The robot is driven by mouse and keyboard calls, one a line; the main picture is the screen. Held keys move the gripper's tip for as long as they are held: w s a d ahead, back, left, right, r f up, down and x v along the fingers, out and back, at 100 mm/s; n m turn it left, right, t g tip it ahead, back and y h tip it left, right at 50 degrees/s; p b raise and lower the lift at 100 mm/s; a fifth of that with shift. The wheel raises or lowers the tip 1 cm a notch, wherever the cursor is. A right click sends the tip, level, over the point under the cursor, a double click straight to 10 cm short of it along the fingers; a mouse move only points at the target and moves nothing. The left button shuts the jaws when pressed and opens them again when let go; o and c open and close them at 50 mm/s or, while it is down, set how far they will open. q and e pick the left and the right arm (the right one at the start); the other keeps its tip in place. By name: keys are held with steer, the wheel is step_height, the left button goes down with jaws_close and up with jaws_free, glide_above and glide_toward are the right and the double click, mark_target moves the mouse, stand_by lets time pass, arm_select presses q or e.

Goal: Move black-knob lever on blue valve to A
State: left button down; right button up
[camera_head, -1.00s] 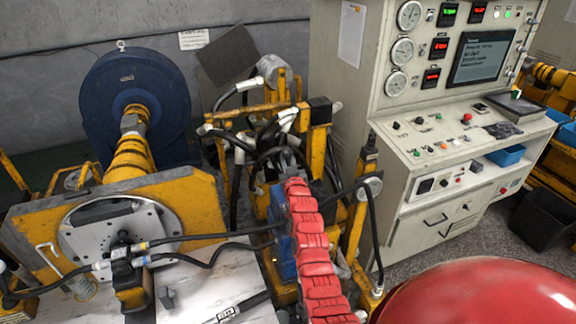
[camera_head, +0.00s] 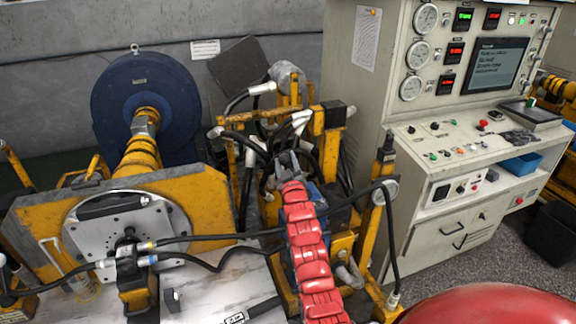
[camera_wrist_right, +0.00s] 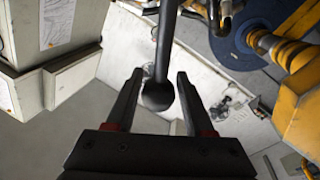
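My right gripper (camera_head: 286,162) is at the end of the red segmented arm, among hoses and yellow framework in the head view. In the right wrist view, my right gripper (camera_wrist_right: 160,75) is open, with its two dark fingers apart. A dark lever (camera_wrist_right: 164,50) with a round black knob (camera_wrist_right: 158,95) reaches down between the fingers, with gaps visible on both sides. Part of a blue body (camera_head: 291,248), possibly the blue valve, shows beside my red arm in the head view. The arm and hoses hide most of it, and I cannot read the A mark. My left gripper is not in view.
A pale control cabinet (camera_head: 365,130) with gauges and a screen stands to the right. A yellow plate (camera_head: 205,205) and a large blue wheel (camera_head: 112,110) are at left. Black hoses (camera_head: 215,238) cross the bench. Yellow framework (camera_head: 332,125) crowds the right gripper.

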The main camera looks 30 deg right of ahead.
steer(key=shift+s+a+f, duration=0.1)
steer(key=shift+f, duration=0.35)
steer(key=shift+s, duration=0.1)
steer(key=shift+s+f+b, duration=0.2)
steer(key=shift+s+b, duration=0.1)
steer(key=shift+s, duration=0.15)
steer(key=b+v, duration=0.4)
steer(key=v, duration=1.2)
steer(key=shift+a+r, duration=0.2)
steer(key=shift+a, duration=0.1)
